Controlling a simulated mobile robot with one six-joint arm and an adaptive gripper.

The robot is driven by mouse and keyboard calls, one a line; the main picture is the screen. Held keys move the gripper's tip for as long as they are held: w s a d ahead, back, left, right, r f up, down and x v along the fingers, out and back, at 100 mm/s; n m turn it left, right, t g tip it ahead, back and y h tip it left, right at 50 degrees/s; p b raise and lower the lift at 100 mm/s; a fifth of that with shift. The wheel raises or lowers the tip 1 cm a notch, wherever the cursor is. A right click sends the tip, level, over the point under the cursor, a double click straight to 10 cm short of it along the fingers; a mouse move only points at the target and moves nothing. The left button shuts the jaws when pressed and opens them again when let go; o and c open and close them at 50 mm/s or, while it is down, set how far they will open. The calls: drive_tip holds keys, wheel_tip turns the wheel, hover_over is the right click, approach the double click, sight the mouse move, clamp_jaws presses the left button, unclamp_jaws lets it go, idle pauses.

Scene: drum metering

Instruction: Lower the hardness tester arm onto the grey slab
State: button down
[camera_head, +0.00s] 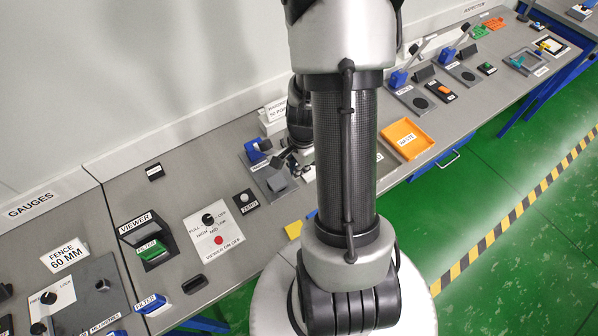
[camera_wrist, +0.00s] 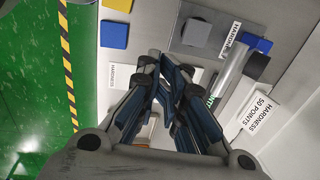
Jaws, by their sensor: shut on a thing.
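The hardness tester stands on a dark plate (camera_head: 262,172) on the bench, with a blue hinge block (camera_head: 258,150). The grey slab (camera_head: 278,183) lies on the plate's front part; it also shows in the wrist view (camera_wrist: 196,32). In the wrist view the silver tester arm (camera_wrist: 232,72) is raised. It slants from the blue block (camera_wrist: 258,43) toward my gripper (camera_wrist: 163,72), clear of the slab. My gripper is shut on the tester arm; its fingers hide the gripped end.
A white hardness sign (camera_wrist: 255,118) stands beside the tester. A blue block (camera_wrist: 114,34) and a yellow block (camera_wrist: 117,5) lie near the bench's front edge. An orange tray (camera_head: 405,140) is to the right. A zero button (camera_head: 246,198) and viewer panel (camera_head: 214,230) are to the left.

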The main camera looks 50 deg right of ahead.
wheel_tip(320, 180, down, 13)
drive_tip(key=w+b, duration=0.1)
drive_tip(key=b, duration=0.6)
drive_tip(key=shift+w+d+r, duration=0.15)
drive_tip(key=shift+w+d, duration=0.05)
drive_tip(key=shift+w, duration=0.2)
drive_tip(key=shift+r, duration=0.1)
idle(0.6)
wheel_tip(320, 180, up, 28)
drive_tip(key=n+t+p, duration=0.2)
drive_tip(key=n+p, duration=0.9)
drive_tip(key=n, duration=0.7)
hover_over(275, 152)
drive_tip(key=f, duration=0.4)
drive_tip(key=f+b, duration=0.1)
drive_tip(key=f, duration=0.3)
drive_tip(key=f+b, duration=0.1)
drive_tip(key=f, duration=0.3)
drive_tip(key=shift+w+d+f, duration=0.1)
drive_tip(key=shift+w+f, duration=0.15)
drive_tip(key=shift+f, duration=0.1)
drive_tip(key=shift+s+f+b, duration=0.2)
drive_tip(key=shift+f+b, duration=0.1)
drive_tip(key=shift+b, duration=0.05)
